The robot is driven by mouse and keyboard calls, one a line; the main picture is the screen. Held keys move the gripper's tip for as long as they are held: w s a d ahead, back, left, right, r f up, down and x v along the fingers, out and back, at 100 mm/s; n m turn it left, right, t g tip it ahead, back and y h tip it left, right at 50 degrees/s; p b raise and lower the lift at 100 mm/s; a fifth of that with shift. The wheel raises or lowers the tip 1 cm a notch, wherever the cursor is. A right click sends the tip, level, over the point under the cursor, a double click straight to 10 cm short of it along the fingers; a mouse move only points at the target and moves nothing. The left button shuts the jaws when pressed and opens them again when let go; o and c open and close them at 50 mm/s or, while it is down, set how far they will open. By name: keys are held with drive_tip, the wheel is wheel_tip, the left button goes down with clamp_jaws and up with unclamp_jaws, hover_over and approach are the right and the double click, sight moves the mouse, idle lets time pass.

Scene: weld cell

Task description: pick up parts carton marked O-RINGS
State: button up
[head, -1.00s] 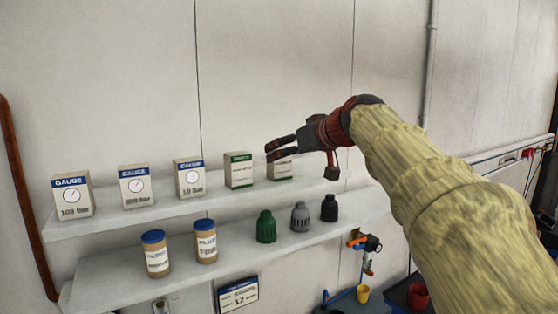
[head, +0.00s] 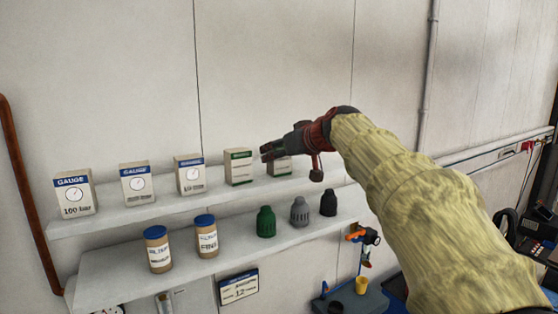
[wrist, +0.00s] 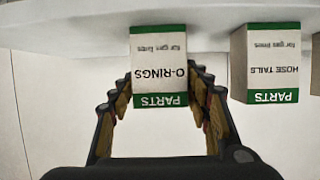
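The O-RINGS parts carton (wrist: 160,68) is white with a green band and shows upside down in the wrist view, between my gripper's fingers. In the head view this carton (head: 280,170) is the rightmost one on the upper shelf, partly hidden behind my gripper (head: 264,153). My gripper (wrist: 160,90) is open, with one finger on each side of the carton's near end. I cannot tell whether either finger touches it. The carton still stands on the shelf.
The HOSE TAILS carton (wrist: 270,65) stands close beside it, left of it in the head view (head: 237,167). Several gauge cartons (head: 190,175) stand farther left on the upper shelf (head: 110,217). The lower shelf holds filter tubs (head: 206,237) and green, grey and black nozzle-like items (head: 299,211).

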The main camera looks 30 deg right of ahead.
drive_tip(key=c, duration=0.7)
drive_tip(key=shift+c, duration=0.3)
drive_tip(key=shift+r, duration=0.1)
